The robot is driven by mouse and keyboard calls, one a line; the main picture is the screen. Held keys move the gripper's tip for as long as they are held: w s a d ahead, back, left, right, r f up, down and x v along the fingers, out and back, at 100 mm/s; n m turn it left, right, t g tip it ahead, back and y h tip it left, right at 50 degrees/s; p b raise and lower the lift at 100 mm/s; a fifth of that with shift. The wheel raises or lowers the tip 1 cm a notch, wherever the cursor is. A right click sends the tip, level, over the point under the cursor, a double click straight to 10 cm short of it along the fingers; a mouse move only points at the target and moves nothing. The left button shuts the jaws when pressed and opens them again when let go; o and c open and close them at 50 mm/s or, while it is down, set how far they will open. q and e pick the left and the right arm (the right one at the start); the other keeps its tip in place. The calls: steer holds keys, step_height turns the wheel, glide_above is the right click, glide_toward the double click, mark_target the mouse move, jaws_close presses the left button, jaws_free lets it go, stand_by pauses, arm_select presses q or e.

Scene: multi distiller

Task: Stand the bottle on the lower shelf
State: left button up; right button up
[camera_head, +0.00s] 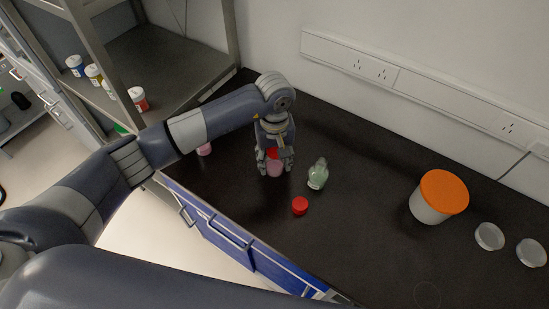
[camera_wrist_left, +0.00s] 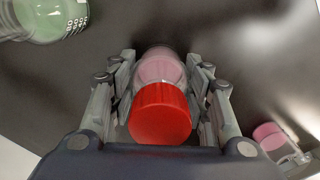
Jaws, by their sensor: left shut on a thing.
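My left gripper (camera_head: 275,167) is shut on a bottle (camera_head: 275,171) with a red cap and pink contents, at the bench top. In the left wrist view, the fingers close on both sides of the bottle, its red cap (camera_wrist_left: 160,113) towards the camera and its pink body beyond. I cannot tell whether its base touches the bench. A grey shelf unit (camera_head: 165,62) stands at the upper left, with several small capped bottles along its front edge. The space under that board is mostly hidden. My right gripper is not in view.
A green flask (camera_head: 317,175) stands just right of the gripper, and a loose red cap (camera_head: 300,206) lies in front. Another pink container (camera_head: 204,149) stands left, partly behind my arm. An orange-lidded tub (camera_head: 438,197) and two clear dishes are at the right. The bench's middle is clear.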

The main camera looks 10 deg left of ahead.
arm_select(q)
steer(key=o, duration=1.2)
steer(key=shift+f, duration=0.1)
steer(key=shift+c, duration=0.2)
